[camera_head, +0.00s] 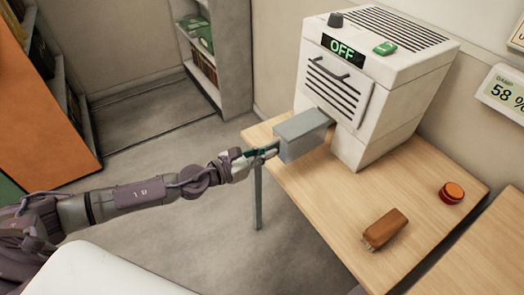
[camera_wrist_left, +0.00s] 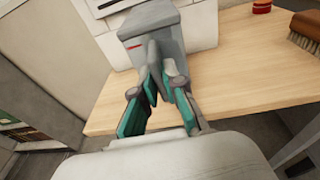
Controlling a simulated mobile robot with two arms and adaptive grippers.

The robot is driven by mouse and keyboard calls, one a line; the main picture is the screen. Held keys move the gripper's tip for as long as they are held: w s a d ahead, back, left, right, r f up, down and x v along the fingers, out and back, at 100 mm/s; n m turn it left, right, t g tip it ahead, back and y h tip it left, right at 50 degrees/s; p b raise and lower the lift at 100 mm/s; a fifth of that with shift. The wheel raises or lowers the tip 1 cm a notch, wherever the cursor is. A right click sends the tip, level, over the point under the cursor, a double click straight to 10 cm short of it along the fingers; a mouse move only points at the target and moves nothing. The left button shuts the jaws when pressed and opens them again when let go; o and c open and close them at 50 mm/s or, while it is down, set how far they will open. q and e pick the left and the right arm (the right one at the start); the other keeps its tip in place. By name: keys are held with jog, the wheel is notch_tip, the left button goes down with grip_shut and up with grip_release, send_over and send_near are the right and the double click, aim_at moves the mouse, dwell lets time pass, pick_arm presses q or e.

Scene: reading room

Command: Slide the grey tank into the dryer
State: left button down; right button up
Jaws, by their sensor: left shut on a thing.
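The dryer (camera_head: 350,85) is a white box-shaped machine on the wooden table, with a dark knob, a green button and a display reading "OFF". The grey tank (camera_head: 303,140) is at the lower front of the dryer, with its far end at the dryer's face and most of its length sticking out. How deep it sits inside cannot be told. My left gripper (camera_head: 264,152) is shut on the tank's near end. In the left wrist view the gripper's fingers (camera_wrist_left: 158,85) close on the grey tank (camera_wrist_left: 150,22). My right gripper is not in view.
The wooden table (camera_head: 335,195) carries a brown brush (camera_head: 385,229) and a red round tin (camera_head: 452,192) to the right. A wall display (camera_head: 505,90) reads 58 %. Shelves (camera_head: 200,50) stand at the back left. The floor left of the table is clear.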

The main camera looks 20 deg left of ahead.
pick_arm(q)
jog(key=shift+h, duration=0.3)
jog(key=shift+w+f+b, duration=0.7)
jog(key=shift+w+f, duration=0.05)
jog(key=shift+f, duration=0.3)
jog(key=shift+w+f+b, duration=0.75)
jog(key=shift+w+f, duration=0.05)
jog(key=shift+f, duration=0.25)
jog(key=shift+w+f+b, duration=0.7)
jog(key=shift+w+f, duration=0.05)
jog(key=shift+f, duration=0.3)
jog(key=shift+w+d+r, duration=0.25)
jog(key=shift+w+d+p, duration=0.3)
jog(key=shift+w+d, duration=0.15)
jog(key=shift+w, duration=0.1)
jog(key=shift+x, duration=1.45)
jog(key=shift+w+d, duration=0.1)
